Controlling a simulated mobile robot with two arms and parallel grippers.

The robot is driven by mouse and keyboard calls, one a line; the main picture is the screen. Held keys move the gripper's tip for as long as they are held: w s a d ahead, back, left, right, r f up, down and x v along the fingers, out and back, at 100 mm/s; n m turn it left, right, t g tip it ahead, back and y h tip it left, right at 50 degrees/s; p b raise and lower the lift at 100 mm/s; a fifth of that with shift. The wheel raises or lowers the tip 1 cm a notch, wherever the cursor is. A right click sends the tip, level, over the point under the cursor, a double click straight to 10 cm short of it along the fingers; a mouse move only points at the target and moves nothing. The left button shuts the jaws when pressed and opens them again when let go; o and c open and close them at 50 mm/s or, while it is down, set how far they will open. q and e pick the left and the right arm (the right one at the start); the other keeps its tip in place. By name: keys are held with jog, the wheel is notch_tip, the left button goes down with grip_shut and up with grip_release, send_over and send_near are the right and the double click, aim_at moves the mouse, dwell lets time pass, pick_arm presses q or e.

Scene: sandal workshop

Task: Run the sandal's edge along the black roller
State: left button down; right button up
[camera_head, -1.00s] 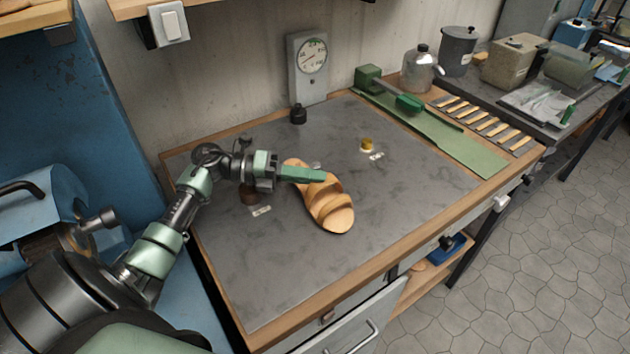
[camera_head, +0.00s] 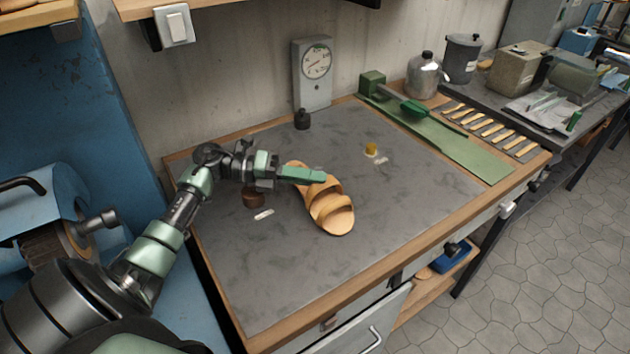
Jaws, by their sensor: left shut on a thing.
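My left gripper (camera_head: 316,175) reaches in from the left over the bench and is shut on a tan sandal (camera_head: 338,222), at the end nearer the wall. The sandal is held slanting, its other end toward the front of the bench. I cannot tell how far it is above the bench top, and the green finger hides part of it. At the left edge stands a blue machine (camera_head: 38,205) with a dark wheel and a grey shaft end (camera_head: 103,222). I cannot make out clearly which part is the black roller. My right gripper is not in view.
The grey bench top (camera_head: 300,285) is mostly clear. A brown round object (camera_head: 253,197), a small black weight (camera_head: 302,119) and a small yellow piece (camera_head: 371,149) stand on it. A dial gauge box (camera_head: 312,90) stands by the wall.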

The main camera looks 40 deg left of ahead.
pick_arm(q)
jog(key=shift+w+a+f, duration=0.15)
jog(key=shift+a+f, duration=0.05)
jog(key=shift+a, duration=0.2)
jog(key=shift+a+r, duration=0.1)
jog(key=shift+a+b, duration=0.1)
jog(key=shift+b, duration=0.25)
jog(key=shift+a, duration=0.1)
jog(key=shift+a+f, duration=0.25)
jog(key=shift+f, duration=0.05)
jog(key=shift+s+d+f+g, duration=0.1)
jog(key=shift+s+d+g, duration=0.2)
jog(key=shift+s+d, duration=0.1)
